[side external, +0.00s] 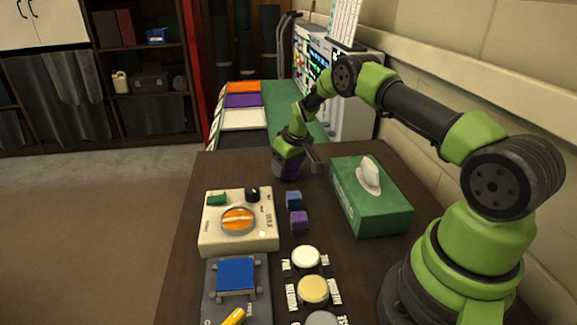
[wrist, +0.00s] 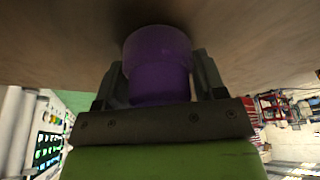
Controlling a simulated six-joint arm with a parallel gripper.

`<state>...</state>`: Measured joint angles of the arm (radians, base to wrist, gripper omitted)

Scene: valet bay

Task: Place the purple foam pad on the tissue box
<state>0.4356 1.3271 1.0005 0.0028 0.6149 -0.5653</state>
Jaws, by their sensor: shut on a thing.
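My gripper (side external: 296,164) is low over the far part of the dark table, left of the tissue box. It is shut on a purple, rounded, stepped piece, which I take as the purple foam pad (side external: 290,172). In the wrist view the pad (wrist: 157,60) sits between the two dark fingers of my gripper (wrist: 158,78), its far end towards the brown surface. I cannot tell whether it touches the table. The green tissue box (side external: 368,208) stands on the table, with a white tissue (side external: 369,173) sticking up from its top.
A blue block (side external: 294,200) and a purple block (side external: 299,222) lie between the tissue box and a cream box with an orange dial (side external: 210,240). Round buttons (side external: 306,257) and a grey box with a blue top (side external: 236,275) are in front. A wall stands at right.

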